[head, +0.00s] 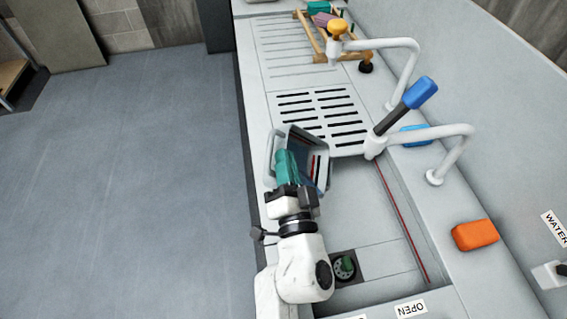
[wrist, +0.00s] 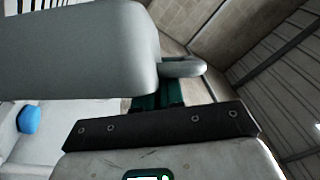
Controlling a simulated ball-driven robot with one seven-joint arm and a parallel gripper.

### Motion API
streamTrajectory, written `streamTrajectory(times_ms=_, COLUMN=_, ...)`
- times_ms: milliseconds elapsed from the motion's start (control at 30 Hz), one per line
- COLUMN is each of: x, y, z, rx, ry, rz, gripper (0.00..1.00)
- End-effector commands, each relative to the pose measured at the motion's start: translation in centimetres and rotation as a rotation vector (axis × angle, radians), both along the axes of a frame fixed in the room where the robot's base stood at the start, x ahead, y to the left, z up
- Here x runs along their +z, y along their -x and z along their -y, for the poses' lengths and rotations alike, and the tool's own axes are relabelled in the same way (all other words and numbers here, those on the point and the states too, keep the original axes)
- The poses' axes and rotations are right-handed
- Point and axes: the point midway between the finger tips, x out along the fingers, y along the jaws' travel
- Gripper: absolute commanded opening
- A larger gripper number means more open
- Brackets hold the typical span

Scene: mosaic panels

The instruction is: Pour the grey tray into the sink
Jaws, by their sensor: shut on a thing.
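The grey tray (head: 312,137) is held up over the left edge of the sink (head: 363,222) in the head view. It is tilted steeply, with its dark inside facing right toward the sink. In the wrist view the tray's grey body (wrist: 75,50) fills the upper left. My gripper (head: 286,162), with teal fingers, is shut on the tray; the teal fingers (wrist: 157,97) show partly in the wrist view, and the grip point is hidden. The sink has a round drain (head: 344,267) with something green in it.
A white tap with a blue lever (head: 421,92) stands just right of the tray. A slotted drainboard (head: 318,106) lies behind it. Another tap (head: 337,28) has an orange knob. An orange block (head: 475,235) and a blue block (head: 416,134) lie on the right ledge. Open floor (head: 130,180) is left.

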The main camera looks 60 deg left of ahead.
Motion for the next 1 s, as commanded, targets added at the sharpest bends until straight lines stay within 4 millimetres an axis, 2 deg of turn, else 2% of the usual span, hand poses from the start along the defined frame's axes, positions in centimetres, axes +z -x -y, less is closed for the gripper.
streamTrajectory(times_ms=1000, x=1.1, y=-1.3, z=1.7, rx=0.012, ry=-0.121, rz=-0.073, gripper=0.0)
